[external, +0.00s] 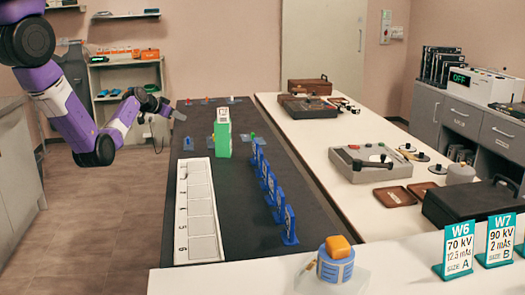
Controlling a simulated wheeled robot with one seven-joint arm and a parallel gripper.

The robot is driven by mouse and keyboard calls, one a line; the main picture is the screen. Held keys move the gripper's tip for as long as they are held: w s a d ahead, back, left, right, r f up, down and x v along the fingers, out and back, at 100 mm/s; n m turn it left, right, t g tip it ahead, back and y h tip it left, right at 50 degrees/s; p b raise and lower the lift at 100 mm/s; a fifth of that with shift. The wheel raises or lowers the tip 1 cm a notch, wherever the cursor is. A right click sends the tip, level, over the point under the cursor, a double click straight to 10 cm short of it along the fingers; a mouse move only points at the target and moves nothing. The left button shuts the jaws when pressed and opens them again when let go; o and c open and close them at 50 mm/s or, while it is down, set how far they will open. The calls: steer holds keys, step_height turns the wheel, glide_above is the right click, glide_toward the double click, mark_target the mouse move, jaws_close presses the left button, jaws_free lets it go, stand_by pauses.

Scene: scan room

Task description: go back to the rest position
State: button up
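My arm comes in from the upper left, purple and dark grey, bent at a low elbow. My gripper (176,113) is at the left edge of the dark table (234,200), near its far part. It is small in the picture, and I cannot tell whether its fingers are open or shut. I see nothing clearly held in it. It appears apart from the green and white block (222,138), which stands on the dark table to its right.
A white numbered tray (196,212) and a row of blue stands (270,185) are on the dark table. A white table (345,195) with a grey device (372,163) is at right. Shelves (127,75) stand behind. The floor (105,220) at left is clear.

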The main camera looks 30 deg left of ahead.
steer(key=s+d+f+y, duration=0.2)
steer(key=s+d+f, duration=0.2)
steer(key=s+f, duration=0.75)
steer(key=s+d+n, duration=0.1)
steer(key=s+d, duration=0.2)
steer(key=s, duration=0.6)
steer(key=s+d, duration=0.3)
steer(key=s, duration=0.5)
steer(key=s+d+r+t, duration=0.1)
steer(key=s+d+r, duration=0.2)
steer(key=s+r, duration=0.2)
steer(key=s+d+r+h, duration=0.1)
steer(key=s+d+r, duration=0.3)
steer(key=s, duration=0.6)
steer(key=s+d+r+n+t+h, duration=0.1)
steer(key=s+d+r, duration=0.3)
steer(key=s+r, duration=0.3)
steer(key=shift+s+d+t, duration=0.15)
steer(key=shift+s+t, duration=0.15)
steer(key=shift+s, duration=0.05)
steer(key=shift+o, duration=0.5)
